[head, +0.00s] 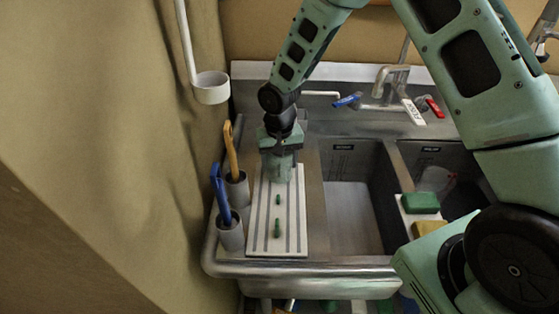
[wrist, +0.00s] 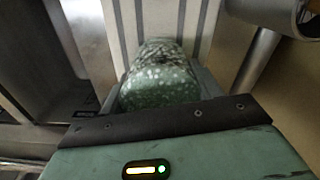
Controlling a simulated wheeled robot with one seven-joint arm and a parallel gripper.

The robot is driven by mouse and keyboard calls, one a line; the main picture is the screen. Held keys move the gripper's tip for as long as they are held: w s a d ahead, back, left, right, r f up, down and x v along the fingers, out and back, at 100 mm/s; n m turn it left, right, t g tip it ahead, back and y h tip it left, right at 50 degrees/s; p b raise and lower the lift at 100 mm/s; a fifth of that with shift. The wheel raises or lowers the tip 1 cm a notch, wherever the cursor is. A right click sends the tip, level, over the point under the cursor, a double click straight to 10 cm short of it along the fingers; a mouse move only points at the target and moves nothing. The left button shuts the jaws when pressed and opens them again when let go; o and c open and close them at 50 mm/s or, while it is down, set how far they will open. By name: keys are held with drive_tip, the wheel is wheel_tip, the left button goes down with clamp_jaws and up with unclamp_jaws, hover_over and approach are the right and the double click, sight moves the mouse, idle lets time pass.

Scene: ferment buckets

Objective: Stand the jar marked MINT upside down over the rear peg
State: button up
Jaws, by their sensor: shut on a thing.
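My gripper (head: 280,158) points down over the far end of the white ribbed board (head: 262,235), shut on a jar. In the wrist view the jar (wrist: 158,88) is greenish and speckled, between my two fingers. It also shows in the head view as a pale green block (head: 281,168) under the gripper. No MINT marking is readable, and I cannot tell whether the jar touches the board. Two green pegs stand bare on the board, a middle one (head: 278,200) and a near one (head: 277,228). No peg farther back shows; the jar and gripper cover that spot.
Two grey cups, one with an orange-handled tool (head: 232,150) and one with a blue-handled tool (head: 219,190), stand close left of the board. The sink basin (head: 350,210) lies right. A faucet (head: 390,85) stands behind. A green sponge (head: 420,203) sits farther right.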

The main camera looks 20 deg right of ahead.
drive_tip(key=shift+f, duration=0.15)
drive_tip(key=o, duration=1.4)
drive_tip(key=shift+r+p, duration=0.6)
drive_tip(key=shift+r, duration=0.45)
drive_tip(key=shift+r+p, duration=0.7)
drive_tip(key=shift+r, duration=0.3)
drive_tip(key=shift+r, duration=0.15)
drive_tip(key=shift+r+p, duration=0.65)
drive_tip(key=shift+r, duration=0.2)
